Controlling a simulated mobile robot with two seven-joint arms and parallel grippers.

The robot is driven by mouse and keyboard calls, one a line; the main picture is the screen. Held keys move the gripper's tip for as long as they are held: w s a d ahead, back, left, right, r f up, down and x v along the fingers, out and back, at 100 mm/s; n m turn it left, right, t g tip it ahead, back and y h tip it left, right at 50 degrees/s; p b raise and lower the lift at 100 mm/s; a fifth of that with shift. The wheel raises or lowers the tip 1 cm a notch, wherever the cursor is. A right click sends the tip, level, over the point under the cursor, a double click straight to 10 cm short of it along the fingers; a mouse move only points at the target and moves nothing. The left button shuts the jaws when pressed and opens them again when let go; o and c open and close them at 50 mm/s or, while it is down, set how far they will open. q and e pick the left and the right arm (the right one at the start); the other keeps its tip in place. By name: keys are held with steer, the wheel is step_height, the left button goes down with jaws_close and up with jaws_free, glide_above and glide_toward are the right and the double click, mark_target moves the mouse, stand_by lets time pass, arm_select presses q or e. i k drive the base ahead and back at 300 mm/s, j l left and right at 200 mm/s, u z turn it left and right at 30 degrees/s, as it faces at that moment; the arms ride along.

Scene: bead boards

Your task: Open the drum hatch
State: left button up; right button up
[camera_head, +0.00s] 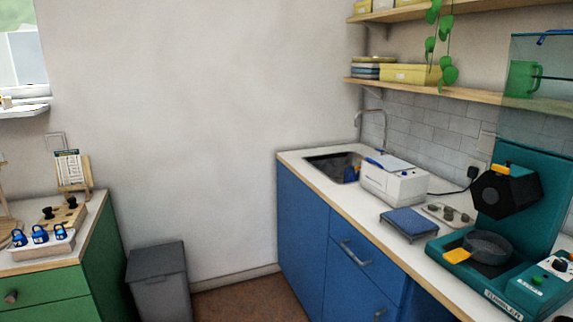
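A black six-sided drum (507,192) is mounted on a teal upright panel (538,221) at the right of the blue counter. A small orange piece (500,168) sits at its top edge. The hatch cannot be told apart clearly from the rest of the drum, and I cannot tell whether it is open or shut. A teal base marked "TUMBLER" (502,300) lies under the drum. On it stands a dark round pan (487,246) with a yellow handle (456,256). Neither of my grippers is in view.
A control box (546,283) with knobs is at the right edge. A blue-topped scale (409,222), a tray of small dark pieces (449,214), a white machine (394,184) and a sink (333,168) occupy the counter. A grey bin (158,284) stands by the green cabinet (105,265). Brown floor lies between cabinets.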

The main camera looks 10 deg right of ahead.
mark_target(516, 171)
steer(key=z, duration=1.4)
